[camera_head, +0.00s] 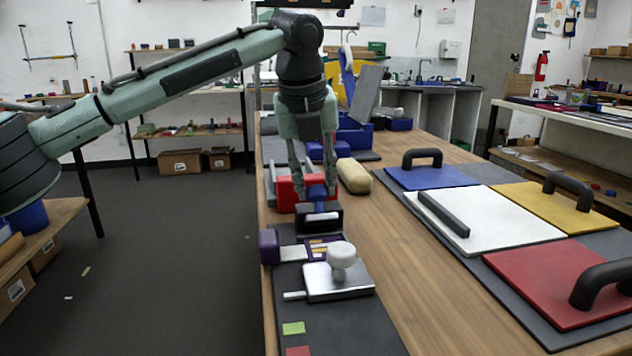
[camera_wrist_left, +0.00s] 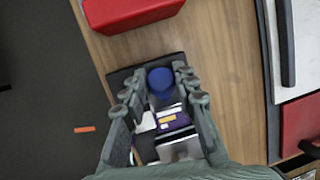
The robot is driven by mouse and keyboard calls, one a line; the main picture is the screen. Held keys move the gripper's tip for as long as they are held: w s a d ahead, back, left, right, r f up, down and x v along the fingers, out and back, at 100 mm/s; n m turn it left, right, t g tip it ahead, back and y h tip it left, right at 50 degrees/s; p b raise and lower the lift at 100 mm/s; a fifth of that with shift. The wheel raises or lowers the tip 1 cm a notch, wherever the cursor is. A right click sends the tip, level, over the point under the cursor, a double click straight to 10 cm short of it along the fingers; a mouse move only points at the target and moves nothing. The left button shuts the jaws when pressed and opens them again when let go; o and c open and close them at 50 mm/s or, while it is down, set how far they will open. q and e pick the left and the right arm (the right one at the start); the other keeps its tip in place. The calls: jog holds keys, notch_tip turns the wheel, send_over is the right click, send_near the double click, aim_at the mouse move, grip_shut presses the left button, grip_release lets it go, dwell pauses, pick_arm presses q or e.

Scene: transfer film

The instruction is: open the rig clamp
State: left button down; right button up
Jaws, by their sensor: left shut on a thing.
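The rig on the dark base plate (camera_head: 345,325) has a black clamp block (camera_head: 330,219) with a pale front face, which I take for the rig clamp. A blue knob (camera_head: 317,194) stands on top of it. My left gripper (camera_head: 315,184) comes down from above with its fingers on both sides of the knob, shut on it. In the left wrist view the blue knob (camera_wrist_left: 160,79) shows between the fingers. A purple film-like piece with yellow marks (camera_head: 322,247) lies just in front of the clamp. My right gripper is not in view.
In front are a silver plate with a white knob (camera_head: 341,256) and a purple block (camera_head: 268,246). A red block (camera_head: 285,194) and a beige roll (camera_head: 354,176) stand behind. Handled blue, yellow, white and red panels (camera_head: 545,278) lie to the right. Bare wood (camera_head: 400,245) lies between.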

pick_arm(q)
jog(key=shift+w+a+f+g+h, duration=0.15)
jog(key=shift+w+g, duration=0.25)
jog(key=shift+g, duration=0.35)
jog(key=shift+w+f+g+h, duration=0.1)
jog(key=shift+w+f+g, duration=0.2)
jog(key=shift+g, duration=0.4)
jog(key=shift+w+a+f+g+h, duration=0.15)
jog(key=shift+w+g, duration=0.3)
jog(key=shift+g, duration=0.3)
jog(key=shift+d, duration=0.1)
jog(key=c, duration=1.2)
grip_release()
jog(key=r, duration=0.4)
jog(key=a+r, duration=0.1)
jog(key=r, duration=0.3)
jog(key=w+a+r, duration=0.1)
jog(key=r, duration=0.3)
jog(key=shift+a, duration=0.1)
jog(key=shift+f, duration=0.1)
